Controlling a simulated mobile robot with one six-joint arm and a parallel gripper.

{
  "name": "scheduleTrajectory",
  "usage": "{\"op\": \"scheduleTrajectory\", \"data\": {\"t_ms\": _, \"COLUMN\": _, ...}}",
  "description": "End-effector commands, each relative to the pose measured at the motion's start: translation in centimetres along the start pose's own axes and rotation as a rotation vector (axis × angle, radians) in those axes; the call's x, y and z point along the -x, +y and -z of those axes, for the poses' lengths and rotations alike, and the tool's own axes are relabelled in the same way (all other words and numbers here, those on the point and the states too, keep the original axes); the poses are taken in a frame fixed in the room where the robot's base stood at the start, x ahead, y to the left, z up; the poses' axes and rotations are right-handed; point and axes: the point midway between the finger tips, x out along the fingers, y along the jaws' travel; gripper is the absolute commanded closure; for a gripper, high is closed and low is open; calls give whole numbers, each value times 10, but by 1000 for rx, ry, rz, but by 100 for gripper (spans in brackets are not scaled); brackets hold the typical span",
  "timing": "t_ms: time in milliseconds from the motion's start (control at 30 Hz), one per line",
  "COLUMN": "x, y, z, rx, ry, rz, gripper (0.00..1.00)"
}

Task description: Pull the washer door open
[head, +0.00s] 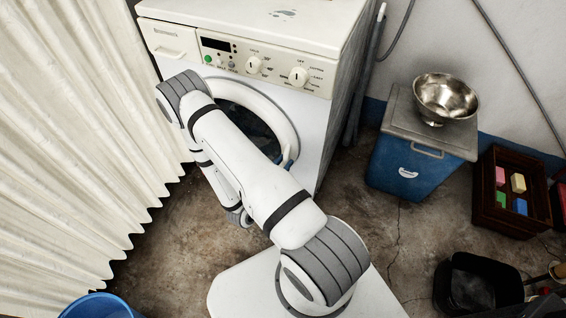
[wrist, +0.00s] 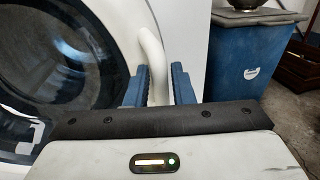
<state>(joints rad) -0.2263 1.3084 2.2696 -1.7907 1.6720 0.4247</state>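The white washer (head: 315,110) stands at the back, and its round door (head: 275,108) looks closed in the head view, partly hidden behind my arm. In the wrist view the dark door glass (wrist: 60,60) fills the left side, with the white door handle (wrist: 152,45) right of it. My gripper (wrist: 160,75) is at the handle, one blue finger on each side of it. The fingers are close to the handle, but I cannot tell whether they press on it. In the head view my gripper is mostly hidden; a bit of blue shows at the door's right edge.
A blue cooler box (head: 405,165) with a metal bowl (head: 445,97) on it stands right of the washer. A crate (head: 490,205) and a black bin (head: 475,285) are further right. A pale curtain (head: 75,140) hangs at left, a blue tub (head: 100,306) below it.

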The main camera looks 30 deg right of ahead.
Motion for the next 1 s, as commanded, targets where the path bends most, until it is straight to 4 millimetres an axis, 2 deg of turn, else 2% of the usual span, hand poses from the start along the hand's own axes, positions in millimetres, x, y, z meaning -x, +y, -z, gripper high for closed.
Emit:
{"op": "scheduleTrajectory", "data": {"t_ms": 200, "x": -15, "y": 0, "z": 0, "rx": -1, "ry": 0, "rz": 2, "gripper": 78}}
{"op": "scheduleTrajectory", "data": {"t_ms": 500, "x": -16, "y": 0, "z": 0, "rx": -1, "ry": 0, "rz": 1, "gripper": 78}}
{"op": "scheduleTrajectory", "data": {"t_ms": 767, "x": -16, "y": -1, "z": 0, "rx": 0, "ry": 0, "rz": 2, "gripper": 99}}
{"op": "scheduleTrajectory", "data": {"t_ms": 1000, "x": -16, "y": -1, "z": 0, "rx": 1, "ry": 0, "rz": 4, "gripper": 100}}
